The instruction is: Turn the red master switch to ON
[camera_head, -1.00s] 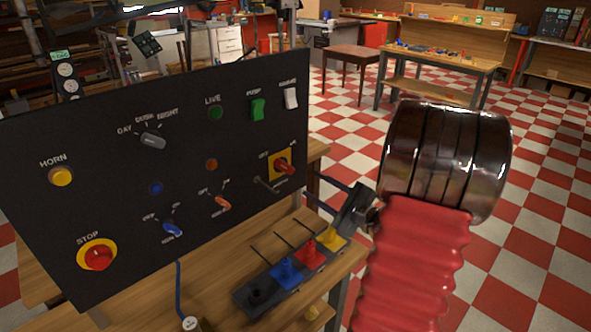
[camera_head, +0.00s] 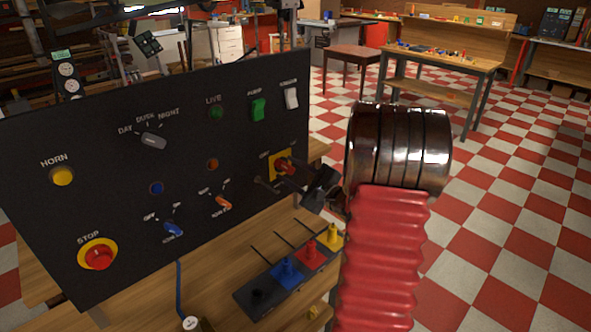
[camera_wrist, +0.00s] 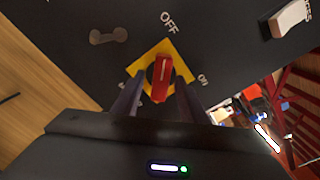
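The red master switch (camera_head: 283,164) sits on a yellow square plate at the right of the black panel (camera_head: 110,240). In the wrist view the red knob (camera_wrist: 162,76) is upright in the picture, its white line pointing up towards the OFF label. The ON label is to its right. My gripper (camera_head: 285,181) is in front of the switch, partly covering it and its plate in the head view. In the wrist view my gripper (camera_wrist: 158,92) is open, one dark finger on each side of the knob, with gaps visible between fingers and knob.
A green rocker (camera_head: 257,109) and a white rocker (camera_head: 291,98) are above the switch. A small dark part (camera_wrist: 108,36) is on the panel beside the yellow plate. A rack (camera_head: 262,300) with blue, red and yellow pieces stands on the bench below. Open checkered floor is at right.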

